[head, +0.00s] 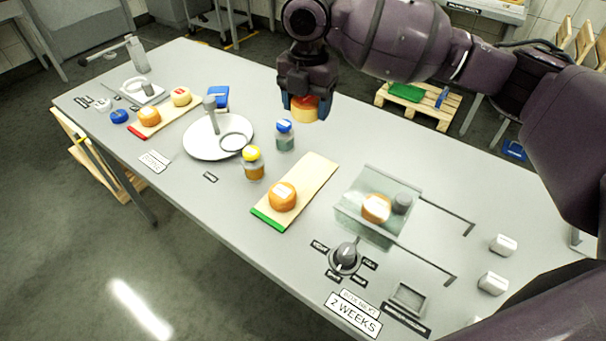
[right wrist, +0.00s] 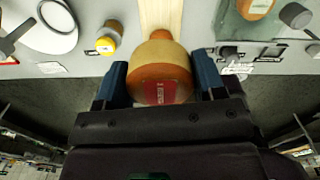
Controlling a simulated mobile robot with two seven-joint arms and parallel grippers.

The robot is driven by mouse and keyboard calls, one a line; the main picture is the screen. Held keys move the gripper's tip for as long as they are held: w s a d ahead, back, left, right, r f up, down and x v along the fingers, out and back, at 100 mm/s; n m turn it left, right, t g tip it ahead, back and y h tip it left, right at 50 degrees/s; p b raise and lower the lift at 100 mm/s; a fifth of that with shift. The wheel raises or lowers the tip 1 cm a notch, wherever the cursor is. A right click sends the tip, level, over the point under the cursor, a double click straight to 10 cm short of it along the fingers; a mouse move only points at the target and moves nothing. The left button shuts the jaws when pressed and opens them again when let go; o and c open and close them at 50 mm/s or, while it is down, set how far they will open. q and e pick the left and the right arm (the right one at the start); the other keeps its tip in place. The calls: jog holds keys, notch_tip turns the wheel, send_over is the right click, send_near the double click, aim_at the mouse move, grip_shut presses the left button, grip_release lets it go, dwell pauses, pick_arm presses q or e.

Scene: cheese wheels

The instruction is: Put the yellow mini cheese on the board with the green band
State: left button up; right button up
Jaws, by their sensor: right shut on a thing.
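In the right wrist view the cheese (right wrist: 157,56) sits between the blue fingers of the gripper (right wrist: 160,82), with a red label and an orange-toned near face. The board with the green band (head: 314,174) lies on the table, nearer to the front edge than the gripper. An orange cheese with a white label (head: 283,197) sits on it near the green end; the far part is bare. My left gripper is not in view.
Left of the board stand a yellow-capped jar (head: 253,164) and a blue-capped jar (head: 284,136). A glass case (head: 350,212) with an orange cheese (head: 376,208) is at right. A red-banded board (head: 163,120) holds two cheeses. A white plate (head: 196,148) lies between.

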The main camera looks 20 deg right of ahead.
jog(key=b, duration=0.2)
send_over(306, 176)
notch_tip(306, 176, down, 11)
jog(key=shift+f, duration=0.6)
notch_tip(306, 176, down, 6)
jog(key=shift+r+b, duration=0.15)
jog(key=shift+b, duration=0.15)
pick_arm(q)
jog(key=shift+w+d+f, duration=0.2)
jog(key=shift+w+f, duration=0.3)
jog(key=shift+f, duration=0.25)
pick_arm(e)
jog(key=o, duration=1)
jog(key=shift+c, duration=0.2)
